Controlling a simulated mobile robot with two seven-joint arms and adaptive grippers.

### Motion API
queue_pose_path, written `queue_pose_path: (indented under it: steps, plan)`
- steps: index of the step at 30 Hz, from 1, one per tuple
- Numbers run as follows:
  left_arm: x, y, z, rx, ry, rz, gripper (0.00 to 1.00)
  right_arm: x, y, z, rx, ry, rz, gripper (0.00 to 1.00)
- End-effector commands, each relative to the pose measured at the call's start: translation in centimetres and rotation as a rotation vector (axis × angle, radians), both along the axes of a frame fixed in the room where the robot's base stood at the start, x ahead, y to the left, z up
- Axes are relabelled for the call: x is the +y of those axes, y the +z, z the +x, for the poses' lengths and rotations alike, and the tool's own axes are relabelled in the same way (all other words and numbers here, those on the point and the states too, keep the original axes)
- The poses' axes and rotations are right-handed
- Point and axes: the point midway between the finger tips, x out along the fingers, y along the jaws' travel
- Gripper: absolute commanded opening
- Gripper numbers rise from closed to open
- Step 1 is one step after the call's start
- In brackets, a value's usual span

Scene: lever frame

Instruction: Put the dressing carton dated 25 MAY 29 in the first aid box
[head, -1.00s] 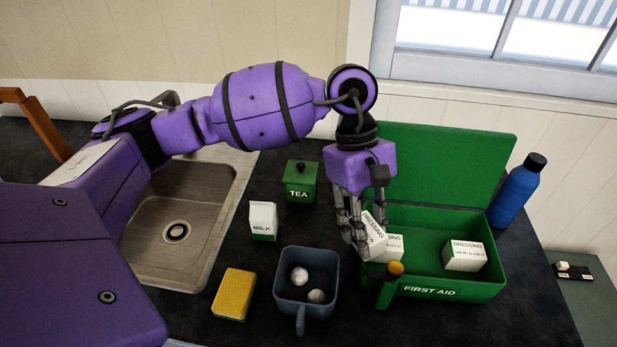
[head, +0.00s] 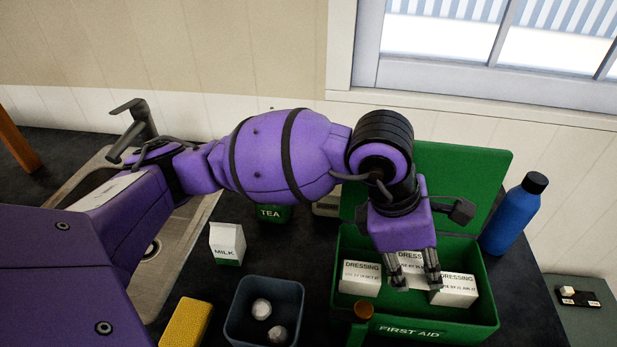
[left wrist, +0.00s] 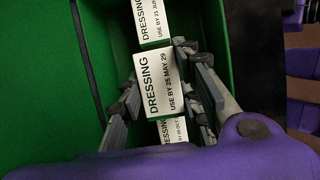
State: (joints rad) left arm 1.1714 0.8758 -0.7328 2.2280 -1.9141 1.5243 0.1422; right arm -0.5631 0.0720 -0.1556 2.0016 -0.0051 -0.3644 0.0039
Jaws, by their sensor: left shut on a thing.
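The white dressing carton reading USE BY 25 MAY 29 (left wrist: 160,82) is between my left gripper's fingers in the left wrist view. In the head view my left gripper (head: 416,279) reaches down into the open green first aid box (head: 425,331), shut on this carton (head: 408,268), which its fingers partly cover. Another dressing carton (head: 360,279) stands in the box to the left and one (head: 456,289) to the right. In the wrist view one neighbour (left wrist: 153,22) reads 21 JUN. I cannot tell whether the held carton touches the box floor. My right gripper is not in view.
The box's lid (head: 465,185) stands open behind it. A blue bottle (head: 515,215) stands to its right. Left of the box are a dark container (head: 240,325) holding two round pale things, a milk carton (head: 227,243), a yellow sponge (head: 185,322) and a green tea tin (head: 272,213).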

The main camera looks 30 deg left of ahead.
Motion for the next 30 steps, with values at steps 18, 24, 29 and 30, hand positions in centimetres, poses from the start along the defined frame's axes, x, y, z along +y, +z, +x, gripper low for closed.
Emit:
queue_pose_path:
  steps: [18, 24, 29, 30]
  plan:
    - [-0.1, -4.7, 0.1, -0.004, -0.003, -0.001, 0.1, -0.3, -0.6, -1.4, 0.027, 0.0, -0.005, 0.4]
    - [-0.1, -5.1, 0.1, -0.002, -0.002, 0.0, 0.33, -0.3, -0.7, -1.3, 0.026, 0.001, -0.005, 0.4]
    - [-0.1, -4.9, 0.1, -0.004, -0.003, -0.001, 0.51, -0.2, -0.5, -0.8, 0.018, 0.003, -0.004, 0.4]
    - [-0.1, -4.9, 0.1, -0.004, -0.003, -0.001, 0.51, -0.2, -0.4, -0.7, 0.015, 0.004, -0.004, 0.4]
